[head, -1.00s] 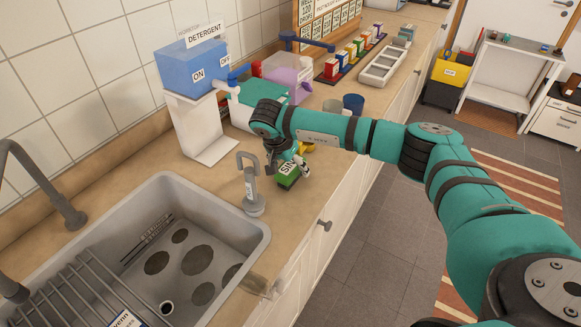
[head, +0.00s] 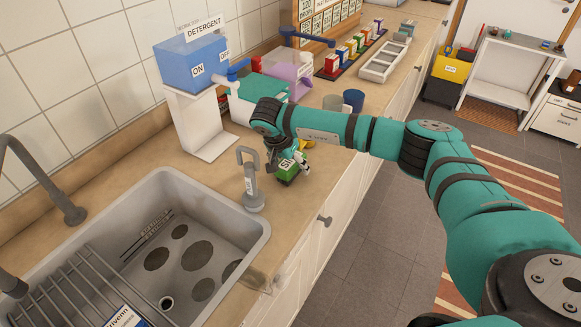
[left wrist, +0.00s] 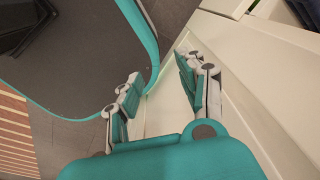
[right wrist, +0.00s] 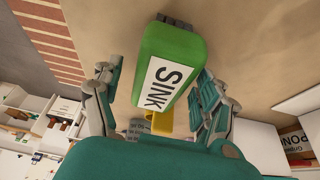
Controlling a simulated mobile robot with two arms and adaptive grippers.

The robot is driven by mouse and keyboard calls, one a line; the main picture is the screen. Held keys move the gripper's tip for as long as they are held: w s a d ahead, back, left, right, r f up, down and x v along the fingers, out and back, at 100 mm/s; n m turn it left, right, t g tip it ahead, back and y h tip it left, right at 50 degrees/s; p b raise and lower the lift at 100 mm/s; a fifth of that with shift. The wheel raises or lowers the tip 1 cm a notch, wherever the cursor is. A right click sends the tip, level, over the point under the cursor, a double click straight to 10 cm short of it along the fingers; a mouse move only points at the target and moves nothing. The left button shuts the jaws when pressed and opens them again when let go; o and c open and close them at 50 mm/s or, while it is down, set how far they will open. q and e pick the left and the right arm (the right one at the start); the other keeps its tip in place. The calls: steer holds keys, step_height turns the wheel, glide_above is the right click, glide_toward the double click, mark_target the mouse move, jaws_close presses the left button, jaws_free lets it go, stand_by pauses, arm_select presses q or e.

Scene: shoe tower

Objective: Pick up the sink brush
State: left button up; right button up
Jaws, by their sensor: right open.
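The sink brush is a green block with a white SINK label. In the head view the brush (head: 287,174) stands on the counter to the right of the sink, partly covered by my right gripper (head: 292,160). In the right wrist view the brush (right wrist: 183,38) sits between the spread fingers of my right gripper (right wrist: 155,88). The fingers are open on either side of it, and I cannot tell if either touches it. My left gripper (left wrist: 160,82) is open and empty beside white cabinet fronts in the left wrist view.
A grey dispenser with a hooked spout (head: 253,185) stands close to the left of the brush, at the rim of the sink (head: 262,232). A detergent dispenser (head: 205,125) stands behind. Cups (head: 353,100) stand beyond my right arm. The counter's front edge is close to the brush.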

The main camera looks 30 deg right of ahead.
steer(key=shift+c, duration=0.4)
steer(key=c, duration=1.2)
steer(key=shift+r, duration=0.1)
steer(key=shift+c, duration=0.2)
steer(key=shift+r+p, duration=0.25)
steer(key=shift+p, duration=0.1)
steer(key=shift+w+r, duration=0.1)
steer(key=shift+r, duration=0.05)
step_height(320, 180, up, 3)
steer(key=shift+f+b, duration=0.2)
steer(key=shift+b, duration=0.8)
steer(key=s+a+r+b, duration=0.1)
steer(key=s+a+b, duration=0.1)
steer(key=s, duration=0.5)
steer(key=s+a+r+b, duration=0.1)
steer(key=s+a+b, duration=0.1)
steer(key=s, duration=0.6)
steer(key=shift+a, duration=0.8)
steer(key=shift+s, duration=0.1)
